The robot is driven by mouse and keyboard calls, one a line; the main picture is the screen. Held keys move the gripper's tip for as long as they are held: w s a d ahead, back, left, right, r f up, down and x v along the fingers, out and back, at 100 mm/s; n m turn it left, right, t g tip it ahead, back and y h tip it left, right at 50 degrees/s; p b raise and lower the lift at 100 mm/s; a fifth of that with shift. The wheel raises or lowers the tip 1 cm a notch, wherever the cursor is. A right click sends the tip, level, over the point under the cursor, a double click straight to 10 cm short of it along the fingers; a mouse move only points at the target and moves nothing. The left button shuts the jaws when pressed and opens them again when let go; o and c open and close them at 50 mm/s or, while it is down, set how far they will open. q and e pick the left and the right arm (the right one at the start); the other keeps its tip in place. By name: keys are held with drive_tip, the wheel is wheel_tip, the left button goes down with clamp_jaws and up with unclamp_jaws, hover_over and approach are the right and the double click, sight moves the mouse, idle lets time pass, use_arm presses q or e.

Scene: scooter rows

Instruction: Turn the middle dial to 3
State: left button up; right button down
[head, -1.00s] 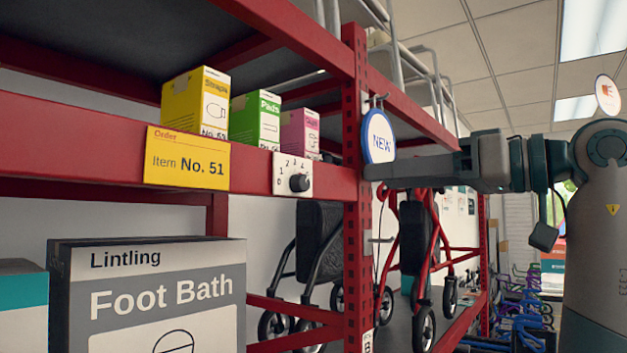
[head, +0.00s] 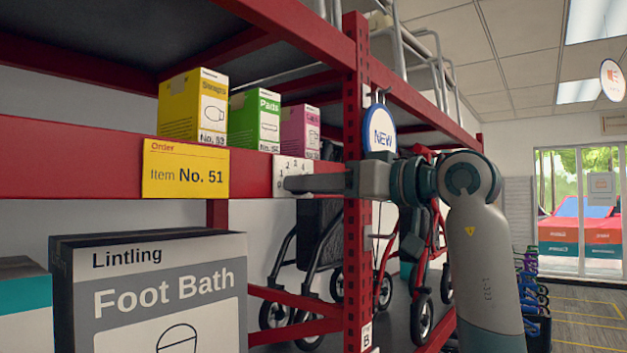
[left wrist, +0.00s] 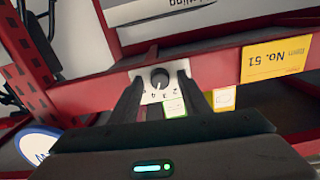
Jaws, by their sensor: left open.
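One dial shows: a black round knob (left wrist: 159,78) on a white plate (left wrist: 174,86) on the red shelf beam. In the left wrist view the plate appears upside down, with small digits along its lower edge. Where the knob points is too small to tell. My left gripper (left wrist: 160,76) is open, its fingertips on either side of the knob with a gap to each. In the head view my left gripper (head: 287,184) covers the knob and the lower part of the plate (head: 284,166). My right gripper is not in view.
A yellow label (head: 186,170) reading "Item No. 51" is left of the plate. Yellow (head: 194,104), green (head: 254,120) and pink (head: 300,132) boxes stand above. A red upright (head: 356,250) and round NEW sign (head: 380,130) are close to my arm. A Foot Bath box (head: 160,295) stands below.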

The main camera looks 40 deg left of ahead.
use_arm(q)
drive_tip(key=shift+c, duration=0.6)
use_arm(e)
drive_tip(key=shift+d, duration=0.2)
use_arm(q)
drive_tip(key=c, duration=0.9)
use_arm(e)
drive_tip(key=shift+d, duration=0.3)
use_arm(q)
drive_tip(key=shift+n, duration=0.3)
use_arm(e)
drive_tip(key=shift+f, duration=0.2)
use_arm(q)
drive_tip(key=n+b, duration=0.2)
drive_tip(key=n, duration=0.3)
drive_tip(key=shift+b, duration=0.3)
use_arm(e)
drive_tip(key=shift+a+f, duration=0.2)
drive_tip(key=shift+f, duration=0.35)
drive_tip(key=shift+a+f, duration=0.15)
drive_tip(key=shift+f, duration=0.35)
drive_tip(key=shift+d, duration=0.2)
